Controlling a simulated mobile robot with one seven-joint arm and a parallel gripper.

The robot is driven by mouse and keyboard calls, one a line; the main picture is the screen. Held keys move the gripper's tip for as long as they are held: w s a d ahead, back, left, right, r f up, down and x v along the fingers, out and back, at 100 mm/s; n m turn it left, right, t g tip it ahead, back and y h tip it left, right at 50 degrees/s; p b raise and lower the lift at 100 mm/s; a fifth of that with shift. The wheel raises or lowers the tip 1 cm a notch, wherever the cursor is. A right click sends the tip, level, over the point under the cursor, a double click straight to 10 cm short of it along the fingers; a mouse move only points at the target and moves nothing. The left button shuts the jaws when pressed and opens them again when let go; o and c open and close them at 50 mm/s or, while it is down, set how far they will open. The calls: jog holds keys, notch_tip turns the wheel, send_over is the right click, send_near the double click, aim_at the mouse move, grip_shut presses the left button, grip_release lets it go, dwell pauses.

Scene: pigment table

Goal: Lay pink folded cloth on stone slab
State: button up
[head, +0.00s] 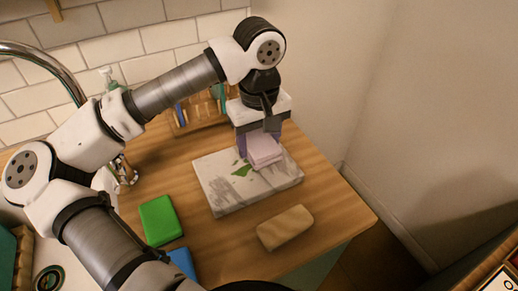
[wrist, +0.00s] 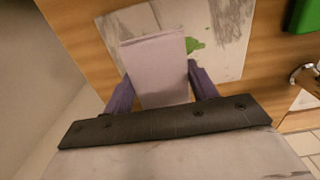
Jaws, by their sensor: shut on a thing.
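The pink folded cloth (head: 264,149) is in my gripper (head: 259,140), above the stone slab in the head view. In the wrist view the cloth (wrist: 156,70) sits between the two purple fingers of my gripper (wrist: 158,88), which is shut on it. The stone slab (head: 225,192) is a pale, grey-streaked board lying flat on the wooden table. It also shows behind the cloth in the wrist view (wrist: 225,55). I cannot tell for certain whether the cloth's underside touches the slab. A green leaf-like patch (head: 242,170) shows on the slab beside the cloth.
A tan block (head: 285,228) lies in front of the slab. A green block (head: 159,220) and a blue block (head: 181,263) lie to its left. A wooden rack (head: 196,124) stands behind. The wooden table (head: 335,200) is bare at the right, up to its edge.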

aim_at(259, 153)
jog(key=shift+f, duration=1.85)
jog(key=shift+f, duration=0.2)
jog(key=o, duration=1)
jog(key=shift+r, duration=0.1)
jog(key=shift+o, duration=0.2)
notch_tip(259, 153, up, 12)
jog(key=shift+r+b, duration=0.15)
jog(key=shift+b, duration=0.4)
